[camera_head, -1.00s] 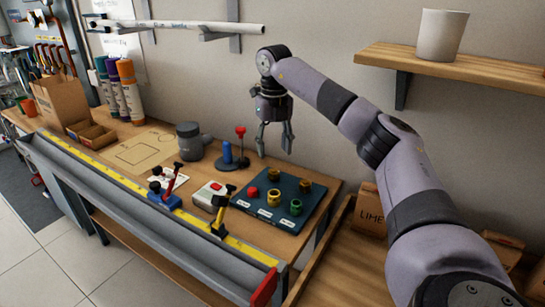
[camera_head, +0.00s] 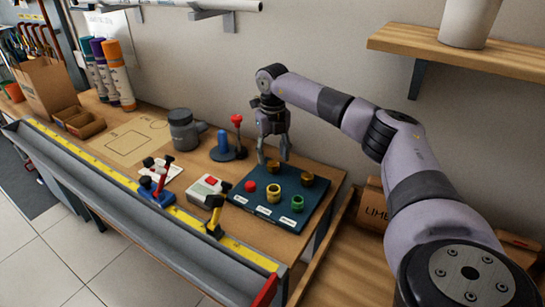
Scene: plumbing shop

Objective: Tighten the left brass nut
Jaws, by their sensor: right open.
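A dark blue-green board (camera_head: 236,196) lies on the bench with small fittings on it. Two brass-brown nuts stand along its back: the left brass nut (camera_head: 274,168) and the right one (camera_head: 307,180). My right gripper (camera_head: 273,160) points down with its two fingers apart and empty. Its fingertips are just above or behind the left brass nut; I cannot tell whether they touch it. My left gripper is not in view.
The board also holds a red knob (camera_head: 250,186), a yellow ring (camera_head: 273,194) and a green ring (camera_head: 298,203). Left of it stand a red-topped post (camera_head: 237,121), a blue post (camera_head: 223,146) and a grey canister (camera_head: 183,130). A wooden shelf (camera_head: 455,58) juts out at upper right.

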